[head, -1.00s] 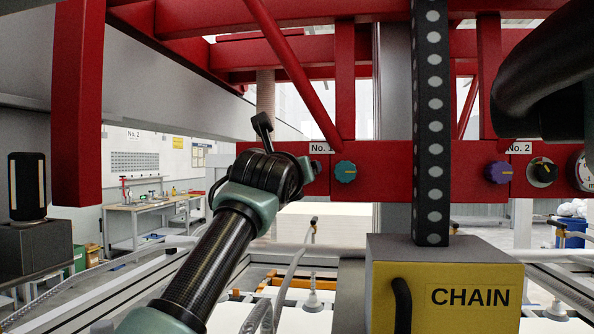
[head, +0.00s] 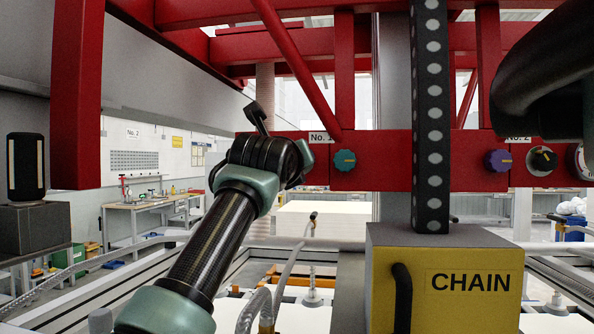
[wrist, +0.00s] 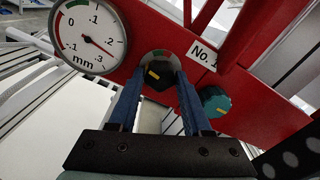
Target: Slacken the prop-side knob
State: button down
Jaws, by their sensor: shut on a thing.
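In the wrist view, a black knob (wrist: 160,83) with a yellow pointer mark sits on the red beam, beside the "No. 1" label. A pale ring with green and red arcs shows behind it. My gripper (wrist: 161,76) is shut on this knob, one blue finger on each side. A teal knob (wrist: 216,103) with a yellow mark is just to its right; it also shows in the head view (head: 344,160). In the head view my arm hides the gripper and the black knob. No visible marking says which knob is prop-side.
A round mm gauge (wrist: 91,37) is left of the held knob. Under "No. 2" are a purple knob (head: 498,162) and another black knob (head: 541,160). A dark dotted post (head: 432,120) and a yellow CHAIN box (head: 445,285) stand right of my arm.

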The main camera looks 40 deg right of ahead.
jog(key=shift+n+b, duration=2.05)
jog(key=shift+n, duration=0.45)
jog(key=shift+c, duration=1.7)
grip_release()
